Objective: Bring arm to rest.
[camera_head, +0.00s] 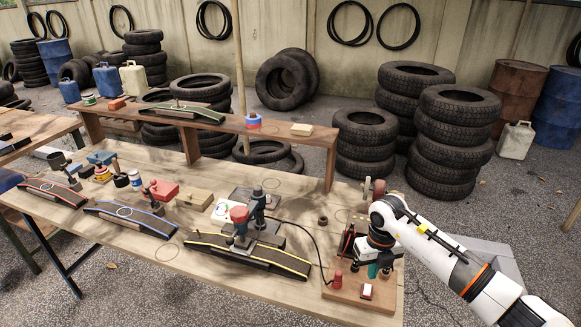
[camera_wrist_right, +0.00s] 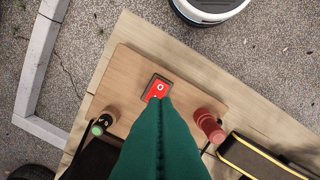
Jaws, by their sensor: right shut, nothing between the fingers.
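My right arm comes in from the right in the head view. Its gripper (camera_head: 373,270) is over the wooden board at the table's right end, pointing down. In the right wrist view its green fingers (camera_wrist_right: 160,108) are shut together with nothing between them. Their tips appear just beside a small red box with a white ring (camera_wrist_right: 158,88); whether they touch it cannot be told. The box also shows in the head view (camera_head: 367,291). My left gripper is not in view.
The wooden board (camera_head: 350,289) also bears a red knobbed post (camera_head: 338,279) near the gripper. A red-and-grey tool (camera_head: 239,222) stands left on a yellow-edged track (camera_head: 284,262), with a black cable. A raised shelf (camera_head: 280,134) runs behind. Tire stacks (camera_head: 452,140) stand beyond the table.

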